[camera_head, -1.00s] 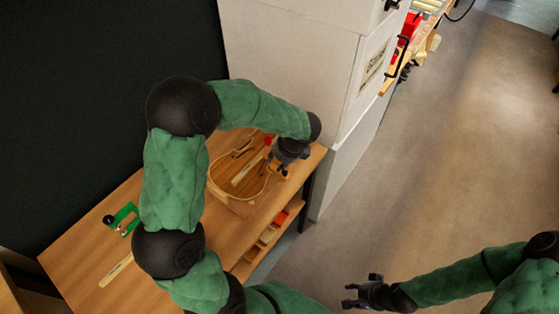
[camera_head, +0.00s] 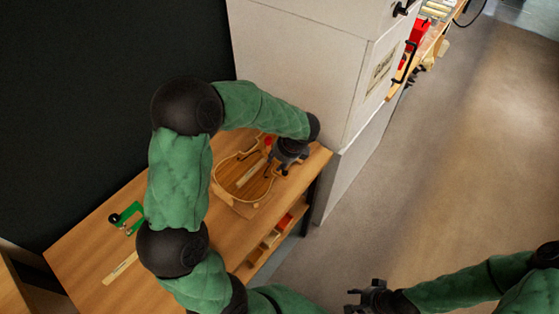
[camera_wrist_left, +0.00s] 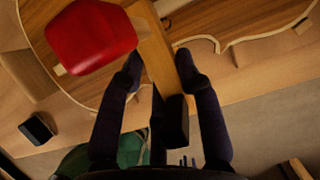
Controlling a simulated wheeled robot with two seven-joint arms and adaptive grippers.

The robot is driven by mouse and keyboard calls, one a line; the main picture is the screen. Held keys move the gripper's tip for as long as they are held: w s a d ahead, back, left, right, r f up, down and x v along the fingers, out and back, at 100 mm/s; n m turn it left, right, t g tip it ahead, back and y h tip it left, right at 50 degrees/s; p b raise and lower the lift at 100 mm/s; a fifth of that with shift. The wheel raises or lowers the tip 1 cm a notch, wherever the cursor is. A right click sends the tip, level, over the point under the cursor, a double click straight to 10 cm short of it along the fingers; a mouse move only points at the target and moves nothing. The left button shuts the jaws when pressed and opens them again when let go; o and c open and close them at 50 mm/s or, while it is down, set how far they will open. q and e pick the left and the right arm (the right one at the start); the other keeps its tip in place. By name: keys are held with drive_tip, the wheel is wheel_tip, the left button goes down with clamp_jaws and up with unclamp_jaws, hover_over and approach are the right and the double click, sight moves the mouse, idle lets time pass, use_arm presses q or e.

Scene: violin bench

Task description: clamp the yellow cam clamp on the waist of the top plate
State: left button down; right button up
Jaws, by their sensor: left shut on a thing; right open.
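The violin body with its pale curved outline (camera_head: 222,190) lies on the bench, partly covered by my left arm and gripper. My left gripper (camera_head: 284,168) is over its right side, near the waist. In the left wrist view the fingers (camera_wrist_left: 160,75) are shut on a yellowish wooden bar (camera_wrist_left: 156,45), which looks like part of the cam clamp. The bar reaches over the plate edge; whether it touches the plate cannot be told. A red block (camera_wrist_left: 90,36) is beside the bar, also small in the head view (camera_head: 268,140). My right gripper (camera_head: 366,298) is open and empty, above the floor.
The wooden bench (camera_head: 85,255) holds a green tool (camera_head: 127,216) and a pale strip (camera_head: 120,268) at left. A shelf with small blocks (camera_head: 271,239) is under the front edge. A white cabinet (camera_head: 300,65) stands close behind the gripper. Floor on the right is clear.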

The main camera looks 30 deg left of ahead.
use_arm(q)
drive_tip(key=shift+a, duration=0.25)
drive_tip(key=c, duration=0.8)
unclamp_jaws()
drive_tip(key=v, duration=1.2)
drive_tip(key=shift+a, duration=0.1)
